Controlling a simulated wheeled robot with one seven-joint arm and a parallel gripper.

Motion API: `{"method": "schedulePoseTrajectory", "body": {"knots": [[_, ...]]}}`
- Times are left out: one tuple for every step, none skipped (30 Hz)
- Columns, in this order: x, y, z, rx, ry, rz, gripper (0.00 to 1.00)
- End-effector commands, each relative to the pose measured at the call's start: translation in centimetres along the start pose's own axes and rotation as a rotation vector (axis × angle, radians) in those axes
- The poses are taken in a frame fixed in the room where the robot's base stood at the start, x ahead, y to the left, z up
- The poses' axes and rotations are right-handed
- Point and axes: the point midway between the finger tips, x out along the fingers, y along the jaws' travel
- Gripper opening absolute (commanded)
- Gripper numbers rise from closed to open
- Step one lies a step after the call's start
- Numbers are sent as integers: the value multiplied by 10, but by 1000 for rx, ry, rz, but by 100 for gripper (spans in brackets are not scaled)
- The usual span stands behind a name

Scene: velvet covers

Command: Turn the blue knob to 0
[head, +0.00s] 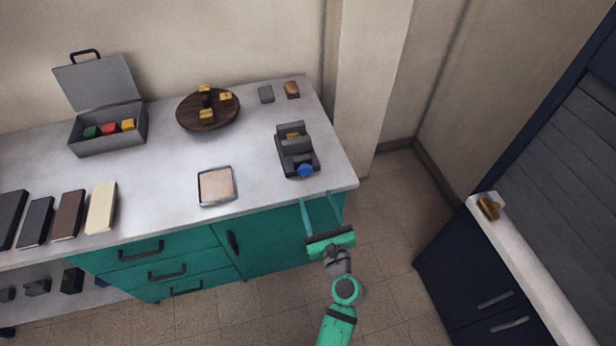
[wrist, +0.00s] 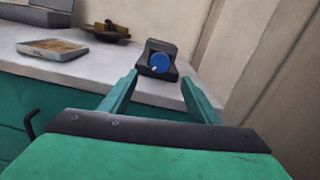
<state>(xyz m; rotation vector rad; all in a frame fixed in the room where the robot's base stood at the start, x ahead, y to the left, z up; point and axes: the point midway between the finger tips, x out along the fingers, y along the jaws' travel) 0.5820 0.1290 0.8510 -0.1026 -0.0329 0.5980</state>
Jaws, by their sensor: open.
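The blue knob (head: 305,170) is on the front of a dark grey device (head: 297,150) near the right end of the white counter. In the wrist view the blue knob (wrist: 159,63) faces me on the device (wrist: 157,48), with a small pale mark at its lower left. No readable numbers show around it. My gripper (head: 321,205) is open and empty, just off the counter's front edge, in front of the knob and a little to its right. In the wrist view the fingers of my gripper (wrist: 160,85) spread to either side below the knob, apart from it.
A tray with a tan panel (head: 216,186) lies left of the device. A round wooden stand (head: 208,110) and an open grey case (head: 108,125) are further back. Two small blocks (head: 279,91) lie behind the device. Floor is clear right of the counter (head: 262,190).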

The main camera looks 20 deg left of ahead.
Motion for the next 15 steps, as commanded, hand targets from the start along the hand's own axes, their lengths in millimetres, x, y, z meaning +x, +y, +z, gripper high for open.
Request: {"method": "schedulePoseTrajectory", "body": {"knots": [[6,0,1,0,-2,2,56],[9,0,1,0,-2,2,56],[15,1,1,0,-2,2,56],[20,1,1,-1,-2,3,56],[25,1,1,-3,-2,3,56],[32,1,1,-3,-1,3,56],[38,1,1,-2,-2,3,56],[43,1,1,-2,-2,3,56],[50,1,1,-4,-1,3,56],[56,0,1,-4,-1,1,56],[60,0,1,-4,-1,0,56],[67,-1,1,-3,-1,-2,56],[71,-2,0,-3,0,-2,56],[76,-1,0,-4,1,-2,56],[81,-2,0,-4,0,-3,56]]}}
